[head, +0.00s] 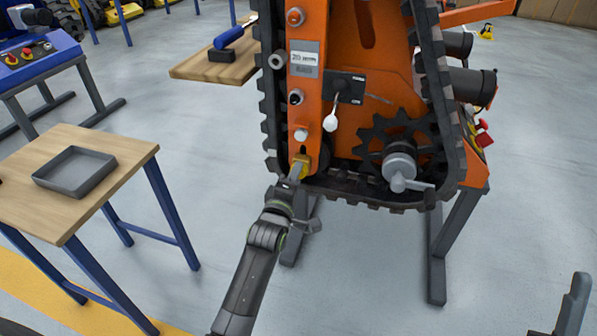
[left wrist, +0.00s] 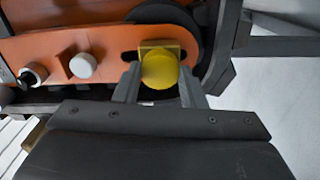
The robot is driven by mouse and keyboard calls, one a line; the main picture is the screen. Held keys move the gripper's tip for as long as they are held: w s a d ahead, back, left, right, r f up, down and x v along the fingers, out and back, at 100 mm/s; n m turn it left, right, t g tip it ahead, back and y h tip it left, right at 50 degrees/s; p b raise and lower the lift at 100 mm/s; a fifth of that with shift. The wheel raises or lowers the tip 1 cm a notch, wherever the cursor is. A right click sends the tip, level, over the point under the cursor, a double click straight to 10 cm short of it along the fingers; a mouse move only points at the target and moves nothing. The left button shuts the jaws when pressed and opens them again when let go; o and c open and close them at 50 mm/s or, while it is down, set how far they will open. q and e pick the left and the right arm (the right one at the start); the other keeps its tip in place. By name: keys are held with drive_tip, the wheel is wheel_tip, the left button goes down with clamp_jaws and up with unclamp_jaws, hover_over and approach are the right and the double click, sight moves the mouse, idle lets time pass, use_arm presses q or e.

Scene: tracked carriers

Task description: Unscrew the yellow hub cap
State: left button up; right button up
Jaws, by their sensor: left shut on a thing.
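The yellow hub cap (left wrist: 160,70) sits at the lower end of the orange track frame, in front of a squarish yellow block. In the head view the yellow part (head: 302,160) shows small at the bottom of the orange bar, partly hidden by my gripper. My left gripper (head: 295,174) reaches up to it from below. In the left wrist view its two fingers (left wrist: 160,88) stand on either side of the cap and are shut on it. My right gripper is not clearly seen; only a dark grey part shows at the lower right edge of the head view.
The tracked carrier (head: 375,90) stands on dark legs, with a black toothed track, a sprocket and a white-knobbed lever. A wooden table (head: 120,160) with a grey tray (head: 103,152) is at the left. A wooden board (head: 190,69) holds a blue-handled tool.

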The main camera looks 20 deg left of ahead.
use_arm(q)
drive_tip(key=n, duration=0.3)
idle(0.4)
drive_tip(key=n, duration=0.9)
drive_tip(key=shift+n+b, duration=0.3)
drive_tip(key=o, duration=0.8)
